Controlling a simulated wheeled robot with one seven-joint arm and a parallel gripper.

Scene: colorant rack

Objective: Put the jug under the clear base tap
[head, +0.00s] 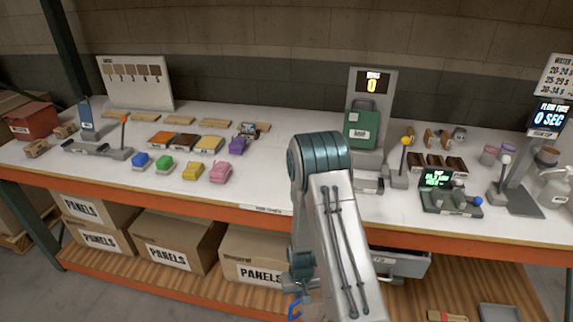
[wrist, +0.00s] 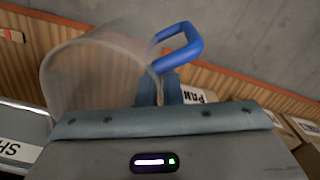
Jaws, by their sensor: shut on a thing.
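A clear jug (wrist: 98,78) with a blue handle (wrist: 183,42) fills the left and middle of the wrist view. My gripper (wrist: 160,88) is shut on the jug by its handle side; the exact contact is partly hidden by the gripper body. In the head view my gripper (head: 301,284) hangs low in front of the bench, with a bit of the blue handle (head: 295,308) showing below it. A green container (head: 361,130) with a small white label stands on a grey stand at the back of the bench, under a display reading 0. My arm partly hides the area before it; I cannot make out a tap.
The bench (head: 255,186) has an orange front edge above my gripper. A yellow-knobbed lever (head: 405,142) and a small green-screen device (head: 438,190) stand on the right. A grey drawer (head: 400,262) shows behind my arm.

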